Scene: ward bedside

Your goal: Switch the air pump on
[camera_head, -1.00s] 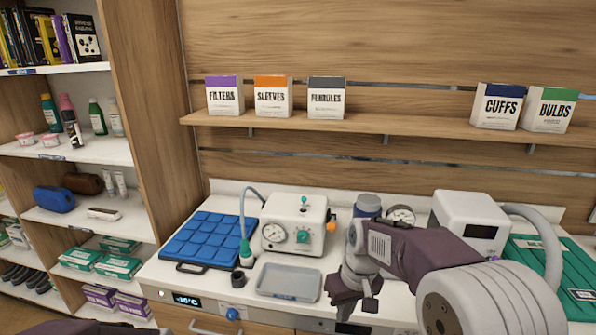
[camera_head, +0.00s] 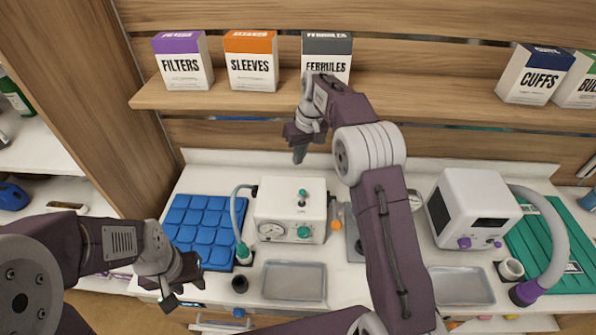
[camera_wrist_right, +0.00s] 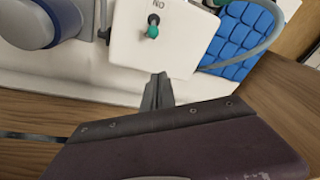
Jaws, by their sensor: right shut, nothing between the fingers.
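The air pump is a white box (camera_head: 275,208) with a round gauge and a green knob on its front. A green-tipped toggle switch (camera_head: 302,195) stands on its top. In the right wrist view the toggle (camera_wrist_right: 153,28) shows beside an upside-down "ON" label; which way it is thrown is unclear. My right gripper (camera_head: 300,156) is shut and empty, above and behind the pump, apart from the toggle. Its fingertips show in the wrist view (camera_wrist_right: 158,88). My left gripper (camera_head: 170,298) hangs at the counter's front left; its jaw opening is unclear.
A blue pad (camera_head: 203,225) lies left of the pump, with a hose between them. A grey tray (camera_head: 294,281) sits in front. Right are another white unit (camera_head: 473,208), a grey hose and a teal mat (camera_head: 545,235). A shelf (camera_head: 420,100) with boxes runs above.

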